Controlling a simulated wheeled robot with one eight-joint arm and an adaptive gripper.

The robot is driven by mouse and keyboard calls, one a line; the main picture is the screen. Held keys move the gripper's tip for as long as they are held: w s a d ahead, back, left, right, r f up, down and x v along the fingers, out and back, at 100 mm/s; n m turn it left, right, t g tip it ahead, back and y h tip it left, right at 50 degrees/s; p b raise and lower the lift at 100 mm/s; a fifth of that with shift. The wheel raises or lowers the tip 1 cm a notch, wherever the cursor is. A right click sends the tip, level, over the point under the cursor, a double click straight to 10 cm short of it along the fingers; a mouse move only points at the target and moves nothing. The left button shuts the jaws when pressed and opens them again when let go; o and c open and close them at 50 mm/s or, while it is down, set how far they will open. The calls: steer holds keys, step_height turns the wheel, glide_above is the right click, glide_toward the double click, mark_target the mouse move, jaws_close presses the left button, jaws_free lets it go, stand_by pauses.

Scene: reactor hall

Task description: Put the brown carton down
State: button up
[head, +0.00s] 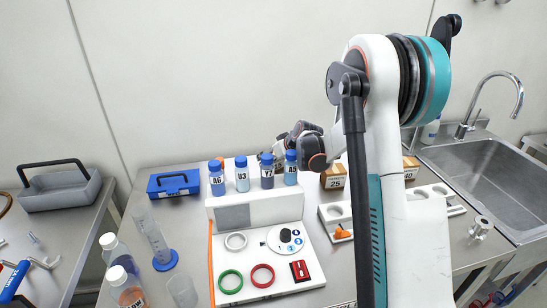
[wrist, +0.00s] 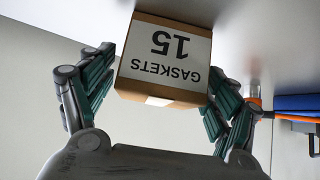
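The brown carton (wrist: 163,60) fills the upper middle of the wrist view. Its white label reads "GASKETS 15" upside down in that picture. My gripper (wrist: 162,85) has its green-padded fingers against the carton's two sides. In the head view my gripper (head: 301,143) is behind the row of blue-capped bottles, and the carton is mostly hidden there. I cannot tell whether the carton touches the bench (head: 180,215).
Several blue-capped bottles (head: 241,178) stand on a white rack in front of my gripper. Cartons marked 25 (head: 334,178) and 40 (head: 410,168) stand to the right. A blue box (head: 173,184) sits left. The sink (head: 480,180) is far right.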

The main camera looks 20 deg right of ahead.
steer(key=shift+r, duration=0.25)
steer(key=p+v, duration=0.3)
steer(key=v, duration=0.8)
steer(key=shift+s+r+p, duration=0.2)
steer(key=shift+s+p, duration=0.1)
steer(key=shift+s, duration=0.1)
stand_by(0.7)
